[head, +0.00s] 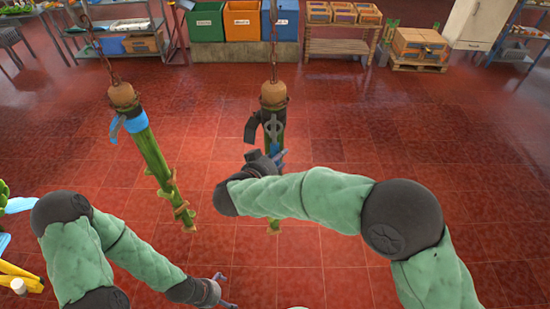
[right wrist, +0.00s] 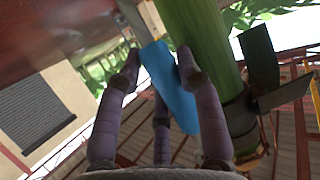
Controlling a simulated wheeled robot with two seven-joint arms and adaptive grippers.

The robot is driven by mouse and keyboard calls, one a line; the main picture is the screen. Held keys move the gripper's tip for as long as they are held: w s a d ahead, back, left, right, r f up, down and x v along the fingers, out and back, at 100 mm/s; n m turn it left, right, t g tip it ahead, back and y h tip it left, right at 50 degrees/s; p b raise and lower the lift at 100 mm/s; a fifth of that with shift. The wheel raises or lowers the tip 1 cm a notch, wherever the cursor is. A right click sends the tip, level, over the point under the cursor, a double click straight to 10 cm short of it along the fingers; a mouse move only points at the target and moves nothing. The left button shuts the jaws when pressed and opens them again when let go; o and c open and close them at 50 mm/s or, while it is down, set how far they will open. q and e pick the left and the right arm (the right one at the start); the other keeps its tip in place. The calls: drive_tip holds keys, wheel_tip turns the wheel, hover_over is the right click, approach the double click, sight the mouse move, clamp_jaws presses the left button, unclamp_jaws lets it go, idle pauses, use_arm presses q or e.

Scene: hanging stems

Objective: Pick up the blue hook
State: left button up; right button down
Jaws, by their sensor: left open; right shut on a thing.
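Two green stems hang from chains in the head view. The left stem (head: 154,165) has a blue band (head: 135,122) with a grey-blue flap near its top. The right stem (head: 274,226) has a black band with a black flap (head: 252,128). My right gripper (head: 273,130) is at the upper part of the right stem, partly hidden by my forearm. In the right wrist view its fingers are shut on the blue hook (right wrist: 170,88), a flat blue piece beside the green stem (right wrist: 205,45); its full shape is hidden. My left gripper (head: 219,290) is open and empty, low at the bottom centre.
Green, orange and blue bins (head: 247,26) stand at the back. A wooden rack (head: 342,42) and a pallet with boxes (head: 419,45) are to their right. Yellow and blue items lie at the left edge. The red tiled floor between is clear.

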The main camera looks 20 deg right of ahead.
drive_tip(key=shift+r, duration=0.1)
drive_tip(key=shift+r, duration=0.15)
drive_tip(key=shift+s+a+b, duration=0.2)
drive_tip(key=shift+s+b, duration=0.1)
drive_tip(key=s+a, duration=0.2)
drive_tip(key=s, duration=0.6)
drive_tip(key=s+a+b, duration=0.1)
drive_tip(key=s+a, duration=0.1)
drive_tip(key=s, duration=0.6)
drive_tip(key=shift+s+a, duration=0.3)
drive_tip(key=shift+s, duration=0.1)
drive_tip(key=shift+r+p, duration=0.2)
drive_tip(key=shift+p, duration=0.2)
drive_tip(key=s+a+p, duration=0.2)
drive_tip(key=s+p, duration=0.2)
drive_tip(key=s, duration=0.4)
drive_tip(key=shift+a, duration=0.2)
idle(0.5)
